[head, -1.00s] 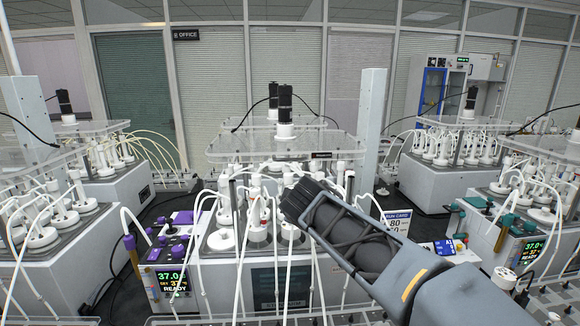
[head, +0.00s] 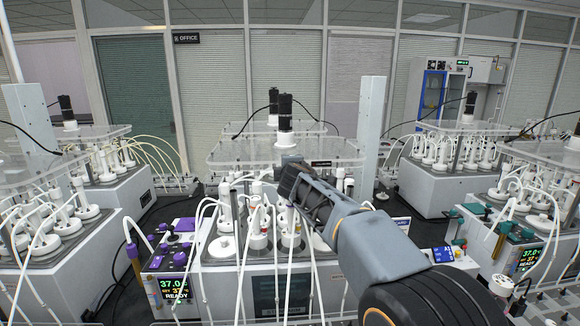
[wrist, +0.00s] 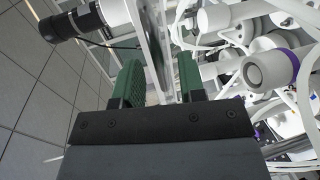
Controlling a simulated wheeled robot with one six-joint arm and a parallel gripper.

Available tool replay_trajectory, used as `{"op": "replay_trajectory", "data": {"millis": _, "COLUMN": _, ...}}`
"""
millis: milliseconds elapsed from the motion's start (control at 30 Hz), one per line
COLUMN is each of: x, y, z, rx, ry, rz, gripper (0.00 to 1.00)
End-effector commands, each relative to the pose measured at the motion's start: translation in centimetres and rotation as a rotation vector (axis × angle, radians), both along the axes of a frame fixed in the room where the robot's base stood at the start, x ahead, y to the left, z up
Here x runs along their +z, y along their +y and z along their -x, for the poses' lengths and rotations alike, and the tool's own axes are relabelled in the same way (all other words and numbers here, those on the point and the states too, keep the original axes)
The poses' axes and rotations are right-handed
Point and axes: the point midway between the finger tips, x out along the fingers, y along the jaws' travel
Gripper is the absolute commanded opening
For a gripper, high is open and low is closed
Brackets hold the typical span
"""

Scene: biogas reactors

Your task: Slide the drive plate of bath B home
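The clear drive plate (head: 240,152) lies level over the central bath (head: 225,283), with a black motor (head: 285,108) on a white hub standing on it. I cannot read a letter naming the bath. My gripper (head: 284,166) is at the plate's front edge, and the wrist hides part of that edge and its dark label (head: 321,163). In the wrist view, my gripper (wrist: 162,85) has its two green fingers apart, with the edge of the plate (wrist: 157,40) between them. Gaps show beside the plate, so it does not look clamped.
White bottles with tubes (head: 258,228) crowd below the plate, close to my gripper. A pale upright post (head: 369,130) stands right of the plate. A purple-capped control unit (head: 172,270) is at left, and other baths (head: 449,175) stand on both sides.

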Motion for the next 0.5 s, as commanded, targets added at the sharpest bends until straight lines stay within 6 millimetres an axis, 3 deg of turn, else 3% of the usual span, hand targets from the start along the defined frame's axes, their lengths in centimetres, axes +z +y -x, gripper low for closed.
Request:
{"op": "replay_trajectory", "data": {"millis": 200, "x": -0.3, "y": 0.0, "z": -1.7, "rx": 0.001, "ry": 0.000, "rz": -0.001, "gripper": 0.37}}
{"op": "replay_trajectory", "data": {"millis": 500, "x": -0.5, "y": 0.0, "z": -2.1, "rx": 0.001, "ry": 0.000, "rz": -0.001, "gripper": 0.37}}
